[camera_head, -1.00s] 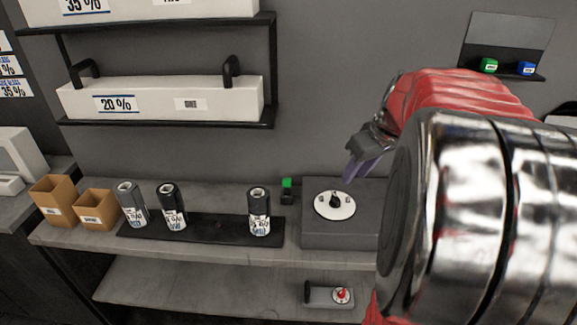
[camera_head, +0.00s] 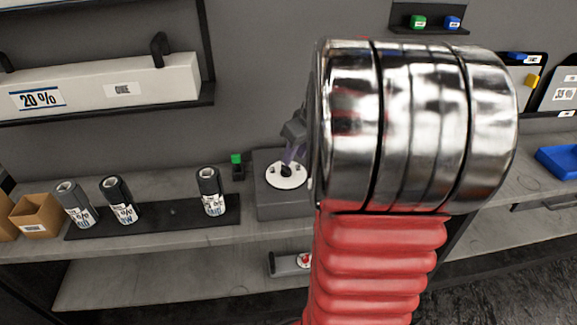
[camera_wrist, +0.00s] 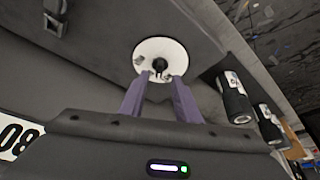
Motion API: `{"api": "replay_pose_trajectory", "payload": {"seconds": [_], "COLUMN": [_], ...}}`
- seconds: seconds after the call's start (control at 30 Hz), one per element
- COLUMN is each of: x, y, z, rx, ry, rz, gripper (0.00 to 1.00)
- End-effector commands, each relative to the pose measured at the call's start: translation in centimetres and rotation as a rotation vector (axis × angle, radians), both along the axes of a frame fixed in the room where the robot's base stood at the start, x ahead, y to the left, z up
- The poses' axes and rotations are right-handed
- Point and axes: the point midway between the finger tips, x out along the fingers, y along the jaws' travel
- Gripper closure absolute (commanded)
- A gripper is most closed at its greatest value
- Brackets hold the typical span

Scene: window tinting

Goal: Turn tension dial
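The tension dial (camera_head: 285,178) is a white disc with a black knob, on top of a grey box (camera_head: 285,208) on the shelf. In the wrist view the dial (camera_wrist: 151,52) lies straight ahead, and its knob (camera_wrist: 160,65) shows between the two purple fingertips. My gripper (camera_head: 290,158) is just over the dial in the head view, partly hidden by my arm. In the wrist view my gripper (camera_wrist: 161,77) is open with a gap between the fingers. I cannot tell whether the fingers touch the knob.
Several dark cans, one of them the nearest (camera_head: 211,191), stand on a black mat (camera_head: 172,216) left of the box. A small green-topped item (camera_head: 237,166) sits close beside the box. A smaller device with a red knob (camera_head: 304,261) is on the lower shelf.

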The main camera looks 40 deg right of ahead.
Motion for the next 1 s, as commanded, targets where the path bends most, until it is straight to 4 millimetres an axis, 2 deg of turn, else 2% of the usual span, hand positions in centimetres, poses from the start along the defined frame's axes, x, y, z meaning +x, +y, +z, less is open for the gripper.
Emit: {"api": "replay_pose_trajectory", "payload": {"seconds": [0.2, 0.4, 0.57, 0.83, 1.0], "x": [1.3, 2.2, 2.5, 2.5, 2.5], "y": [0.0, -0.1, -0.2, -0.2, -0.2], "z": [-3.3, -5.4, -6.1, -6.2, -6.1], "rx": [0.003, 0.001, 0.001, 0.000, 0.000], "ry": [0.003, 0.001, 0.001, 0.000, 0.000], "rz": [0.000, -0.001, -0.001, -0.001, -0.001], "gripper": [0.70, 0.70, 0.70, 0.70, 0.82]}}
